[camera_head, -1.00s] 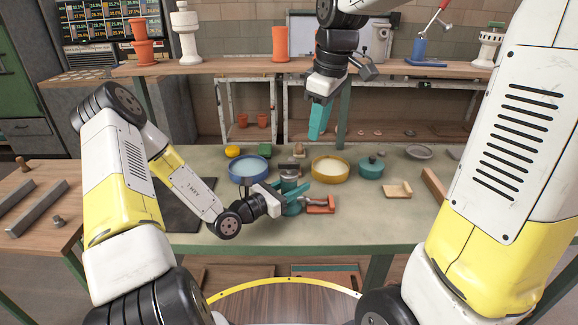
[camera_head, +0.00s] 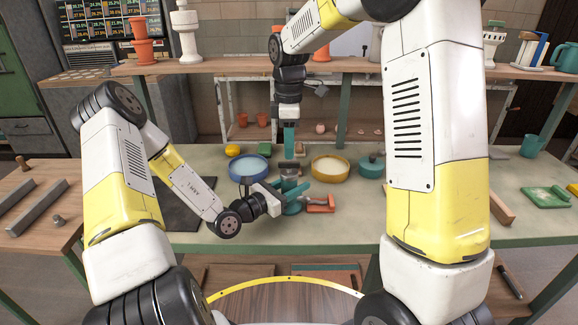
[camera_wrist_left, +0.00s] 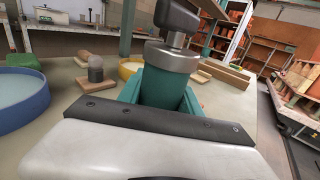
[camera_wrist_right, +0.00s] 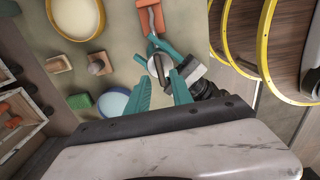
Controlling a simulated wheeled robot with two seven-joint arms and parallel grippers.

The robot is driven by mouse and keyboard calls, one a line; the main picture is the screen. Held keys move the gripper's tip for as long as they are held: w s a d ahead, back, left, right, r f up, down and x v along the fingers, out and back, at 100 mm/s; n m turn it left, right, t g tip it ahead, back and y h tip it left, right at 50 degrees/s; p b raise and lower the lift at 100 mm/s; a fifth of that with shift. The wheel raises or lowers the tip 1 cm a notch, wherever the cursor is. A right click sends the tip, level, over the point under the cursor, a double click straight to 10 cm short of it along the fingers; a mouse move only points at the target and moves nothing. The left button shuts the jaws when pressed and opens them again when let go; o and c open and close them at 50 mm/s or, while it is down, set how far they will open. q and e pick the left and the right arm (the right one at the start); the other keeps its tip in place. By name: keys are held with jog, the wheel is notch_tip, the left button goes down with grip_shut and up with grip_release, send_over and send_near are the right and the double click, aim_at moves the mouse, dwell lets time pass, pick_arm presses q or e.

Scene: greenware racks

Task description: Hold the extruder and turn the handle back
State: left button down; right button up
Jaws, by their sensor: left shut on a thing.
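The extruder has a teal body (camera_wrist_left: 165,92) and a grey metal collar, with a dark handle (camera_wrist_left: 177,18) on top. It stands upright on the table in the head view (camera_head: 292,208), and shows from above in the right wrist view. My left gripper (camera_head: 284,197) is shut around the extruder's body, its teal fingers on either side. My right gripper (camera_head: 289,150) points down above and behind the extruder in the head view. In the right wrist view its fingers (camera_wrist_right: 160,85) are apart with nothing between them; the extruder lies beyond their tips.
A blue-rimmed tub (camera_head: 250,168) and a yellow-rimmed tub (camera_head: 330,168) stand behind the extruder. A teal pot (camera_head: 371,167) is farther right. The table front right of the tool is clear.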

aim_at(289, 162)
jog(key=shift+f, duration=1.8)
jog(key=shift+c, duration=0.5)
grip_shut()
